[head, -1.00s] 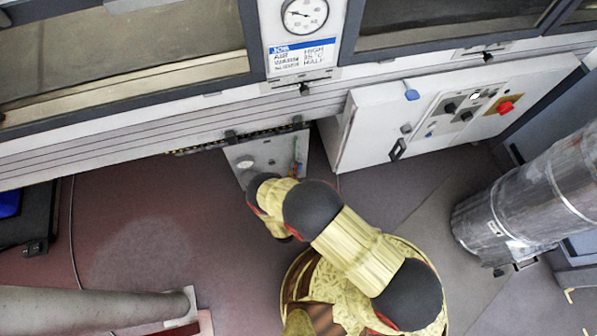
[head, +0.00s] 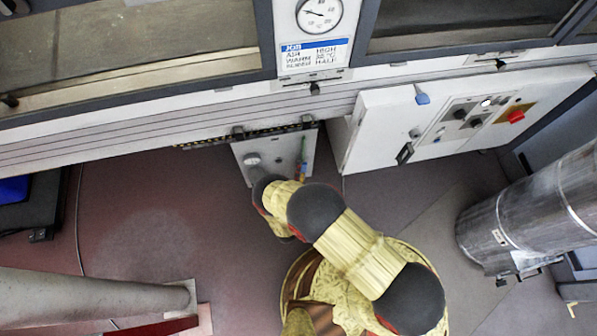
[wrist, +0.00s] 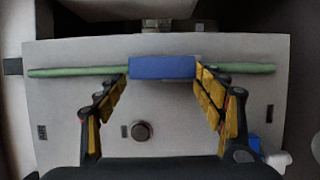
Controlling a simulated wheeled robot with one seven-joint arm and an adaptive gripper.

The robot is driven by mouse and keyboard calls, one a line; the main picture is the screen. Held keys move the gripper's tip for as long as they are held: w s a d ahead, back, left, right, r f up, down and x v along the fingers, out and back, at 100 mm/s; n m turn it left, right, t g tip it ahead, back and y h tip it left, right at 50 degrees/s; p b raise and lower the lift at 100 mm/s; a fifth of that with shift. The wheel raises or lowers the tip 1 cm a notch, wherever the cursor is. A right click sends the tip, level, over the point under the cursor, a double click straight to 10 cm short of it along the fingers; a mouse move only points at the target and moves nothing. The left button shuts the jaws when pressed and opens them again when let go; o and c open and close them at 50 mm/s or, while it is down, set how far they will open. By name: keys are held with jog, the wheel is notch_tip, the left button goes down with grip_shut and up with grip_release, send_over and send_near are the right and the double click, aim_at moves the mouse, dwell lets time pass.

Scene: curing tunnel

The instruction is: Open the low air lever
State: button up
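In the wrist view a blue block-shaped handle (wrist: 162,68), apparently the low air lever, lies across a thin green pipe (wrist: 75,72) on a pale grey panel (wrist: 75,110). My gripper (wrist: 161,75) is open, with one yellow-padded finger near each end of the blue handle. Only small gaps show at its ends; I cannot tell whether the fingers touch it. In the head view the panel (head: 240,148) stands low at the wall, with the green pipe (head: 304,148) on its right side.
A dark round knob (wrist: 141,131) sits on the panel below the pipe. A white control cabinet (head: 375,130) stands right of the panel. A large metal duct (head: 530,210) is at right and a grey pipe (head: 90,298) at lower left.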

jog(key=o, duration=0.3)
jog(key=shift+f, duration=0.1)
jog(key=shift+s+a, duration=0.2)
jog(key=shift+s, duration=1.8)
jog(key=shift+s+a, duration=0.25)
jog(key=shift+s, duration=1.75)
jog(key=shift+s+a, duration=0.2)
jog(key=shift+s, duration=1.8)
